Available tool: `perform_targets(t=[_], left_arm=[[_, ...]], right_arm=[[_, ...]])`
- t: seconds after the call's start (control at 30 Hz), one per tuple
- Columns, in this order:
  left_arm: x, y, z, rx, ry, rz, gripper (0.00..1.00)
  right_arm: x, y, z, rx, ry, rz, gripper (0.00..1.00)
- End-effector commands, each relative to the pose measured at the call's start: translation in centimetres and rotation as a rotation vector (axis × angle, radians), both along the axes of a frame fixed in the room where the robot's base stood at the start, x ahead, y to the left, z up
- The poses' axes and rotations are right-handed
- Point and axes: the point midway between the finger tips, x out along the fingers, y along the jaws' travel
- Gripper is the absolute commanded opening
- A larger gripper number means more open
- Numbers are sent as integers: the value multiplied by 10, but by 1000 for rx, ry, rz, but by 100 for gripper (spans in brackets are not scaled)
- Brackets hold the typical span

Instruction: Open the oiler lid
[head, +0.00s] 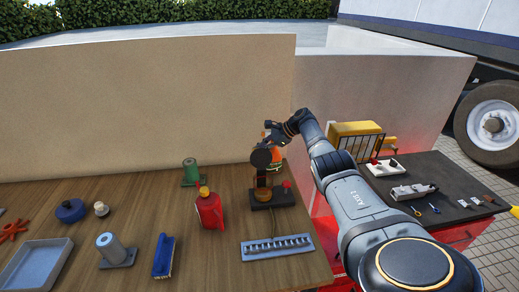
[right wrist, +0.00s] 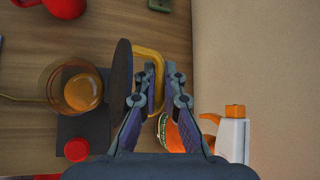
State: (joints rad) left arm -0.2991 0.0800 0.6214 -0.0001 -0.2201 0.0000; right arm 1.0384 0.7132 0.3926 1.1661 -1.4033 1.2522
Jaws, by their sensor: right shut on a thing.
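The oiler stands on a black base with a red knob; its amber cup (head: 263,181) shows in the head view and, from above with its mouth uncovered, in the right wrist view (right wrist: 80,92). The dark round lid (head: 261,158) stands up on edge beside the cup's mouth, and appears edge-on in the right wrist view (right wrist: 121,95). My right gripper (head: 272,136) is above and behind the oiler. In the right wrist view its fingers (right wrist: 153,90) are shut on the lid's yellow handle (right wrist: 150,60). My left gripper is not in view.
A red bottle (head: 210,208) stands left of the oiler, and a grey slotted rack (head: 277,246) lies in front. Orange and white bottles (right wrist: 235,138) stand close to my right gripper. The beige wall (head: 150,100) is close behind.

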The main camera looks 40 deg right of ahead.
Motion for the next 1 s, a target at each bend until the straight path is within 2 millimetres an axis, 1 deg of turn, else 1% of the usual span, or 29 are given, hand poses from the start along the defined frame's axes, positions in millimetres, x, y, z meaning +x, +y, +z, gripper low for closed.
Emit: perform_targets(t=[0.03, 0.63, 0.67, 0.7, 0.73, 1.0], left_arm=[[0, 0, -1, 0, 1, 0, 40], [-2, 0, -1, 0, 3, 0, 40], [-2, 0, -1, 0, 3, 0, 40], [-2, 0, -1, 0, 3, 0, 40], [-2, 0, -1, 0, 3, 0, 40], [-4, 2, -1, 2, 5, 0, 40]], right_arm=[[0, -1, -4, -3, 2, -5, 0], [-1, -1, -5, -2, 4, -4, 0], [-1, -1, -5, -2, 4, -4, 11], [-1, -1, -5, -2, 4, -4, 17], [-1, -1, -5, -1, 6, -4, 19], [-3, -2, -7, -1, 10, -4, 19]])
